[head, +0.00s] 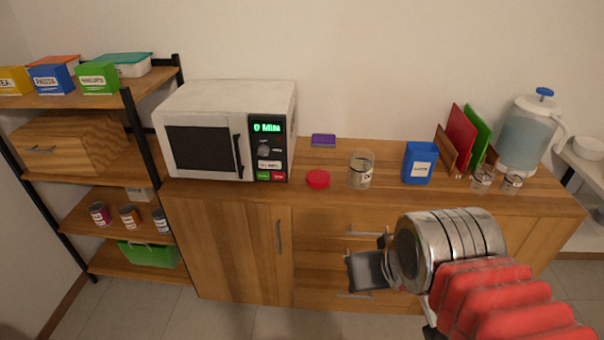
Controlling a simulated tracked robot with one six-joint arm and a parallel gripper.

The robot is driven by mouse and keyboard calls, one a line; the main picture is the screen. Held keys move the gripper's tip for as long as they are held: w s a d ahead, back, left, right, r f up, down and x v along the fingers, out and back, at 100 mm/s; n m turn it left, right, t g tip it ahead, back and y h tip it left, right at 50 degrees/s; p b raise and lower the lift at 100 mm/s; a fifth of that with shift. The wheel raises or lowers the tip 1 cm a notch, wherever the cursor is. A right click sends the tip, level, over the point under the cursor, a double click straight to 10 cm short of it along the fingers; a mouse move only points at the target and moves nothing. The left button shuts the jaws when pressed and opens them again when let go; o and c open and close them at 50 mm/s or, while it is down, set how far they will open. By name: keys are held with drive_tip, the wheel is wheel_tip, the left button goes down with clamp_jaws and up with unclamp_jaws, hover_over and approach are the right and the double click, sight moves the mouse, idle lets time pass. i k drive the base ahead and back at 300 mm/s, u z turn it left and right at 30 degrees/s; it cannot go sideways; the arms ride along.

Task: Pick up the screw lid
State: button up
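A round red lid (318,179), which looks like the screw lid, lies flat near the front edge of the wooden counter (335,192). It sits between the microwave and an open-looking glass jar (360,171), apart from both. My gripper (368,270) is in front of the cabinet drawers, below and to the right of the lid and well apart from it. Its fingers are partly hidden by my wrist, and I cannot tell whether they are open or shut.
A white microwave (205,150) stands left of the lid. A purple box (323,140) lies behind. A blue box (419,163), small jars (481,180), cutting boards (462,138) and a water jug (522,135) stand to the right. A shelf (105,193) is far left.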

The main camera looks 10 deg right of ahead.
sight(316, 179)
drive_tip(key=u, duration=0.6)
drive_tip(key=i, duration=1.15)
drive_tip(key=u, duration=0.2)
